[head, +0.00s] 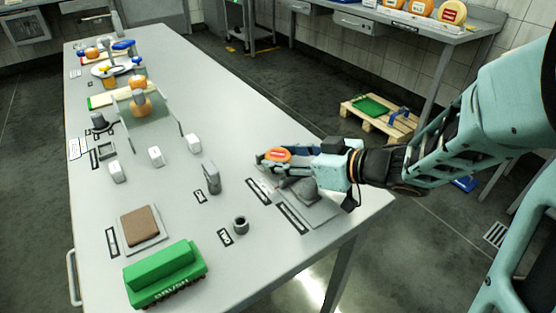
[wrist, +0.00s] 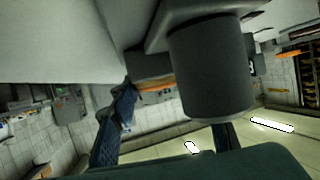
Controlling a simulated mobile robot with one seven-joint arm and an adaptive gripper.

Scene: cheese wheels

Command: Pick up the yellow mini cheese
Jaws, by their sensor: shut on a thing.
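The mini cheese (head: 278,154) is a small orange-yellow round with a red label on top. It sits at the fingers of my gripper (head: 284,157), above the right part of the grey table. My gripper reaches in from the right and is shut on the cheese. A dark grey cylinder (wrist: 210,70) covers much of that view's middle, so the contact is hidden there.
A grey object (head: 306,190) lies on the table below my gripper. A green brush (head: 166,272), a brown block on a board (head: 141,226), a small dark cup (head: 240,225) and several white blocks stand to the left. A pallet (head: 380,118) is on the floor behind.

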